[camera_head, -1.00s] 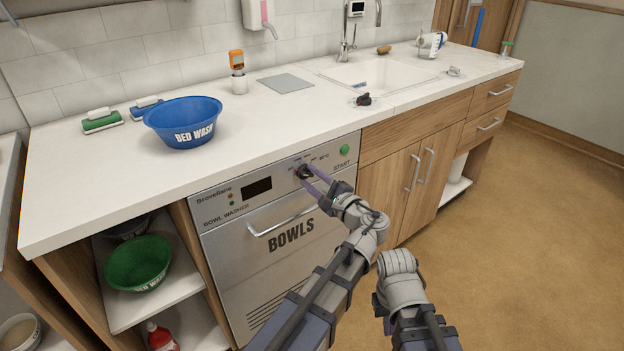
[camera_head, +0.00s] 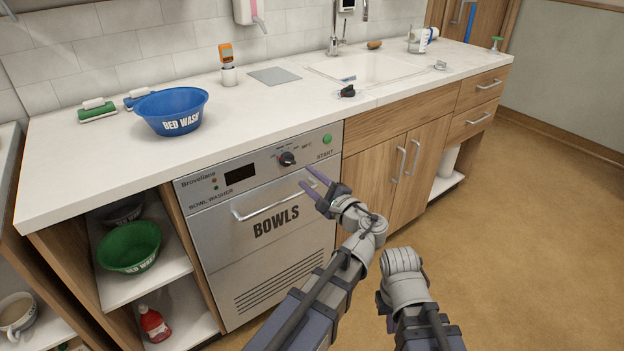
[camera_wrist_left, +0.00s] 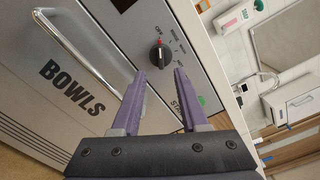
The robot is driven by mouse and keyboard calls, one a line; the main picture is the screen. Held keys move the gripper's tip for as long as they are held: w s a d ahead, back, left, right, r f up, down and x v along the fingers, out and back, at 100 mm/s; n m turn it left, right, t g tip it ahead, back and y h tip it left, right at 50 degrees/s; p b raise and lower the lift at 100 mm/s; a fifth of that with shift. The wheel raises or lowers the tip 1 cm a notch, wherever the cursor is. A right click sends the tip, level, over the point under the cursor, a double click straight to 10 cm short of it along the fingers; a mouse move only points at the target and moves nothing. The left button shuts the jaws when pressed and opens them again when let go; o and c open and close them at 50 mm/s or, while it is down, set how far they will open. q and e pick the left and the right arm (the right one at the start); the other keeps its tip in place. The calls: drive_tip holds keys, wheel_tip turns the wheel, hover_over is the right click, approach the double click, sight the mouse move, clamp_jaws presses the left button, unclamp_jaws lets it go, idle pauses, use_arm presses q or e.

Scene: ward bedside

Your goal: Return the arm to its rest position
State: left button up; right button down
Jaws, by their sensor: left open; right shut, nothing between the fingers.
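My left gripper (camera_head: 312,188) is open and empty in front of the bowl washer's panel (camera_head: 240,186), below and to the right of the black dial (camera_head: 287,159). The left wrist view shows both purple fingers (camera_wrist_left: 160,95) spread apart, with the dial (camera_wrist_left: 160,54) beyond their tips and nothing between them. The fingers look clear of the dial. My right arm shows only its grey wrist links at the lower middle of the head view; its fingers are not visible.
The washer's door handle (camera_head: 275,203) runs just left of the left gripper. A blue bowl (camera_head: 172,111) stands on the counter (camera_head: 125,161). A green bowl (camera_head: 130,247) and a red bottle (camera_head: 154,324) are on open shelves. The floor (camera_head: 500,230) to the right is clear.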

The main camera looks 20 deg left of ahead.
use_arm(q)
drive_tip(key=s+a+f+n+g+h, duration=0.1)
drive_tip(key=s+f+n+g+h, duration=0.4)
drive_tip(key=f, duration=0.5)
drive_tip(key=s+a+f+n+g+h, duration=0.2)
drive_tip(key=s+f+n+g+h, duration=0.3)
drive_tip(key=f, duration=0.4)
drive_tip(key=s+d+f+g+h, duration=0.1)
drive_tip(key=s+d, duration=0.5)
drive_tip(key=d, duration=0.3)
drive_tip(key=s+d+f+h, duration=0.2)
drive_tip(key=s+d, duration=0.3)
drive_tip(key=d, duration=0.3)
wheel_tip(320, 180, up, 30)
drive_tip(key=p, duration=2.9)
drive_tip(key=shift+f, duration=0.25)
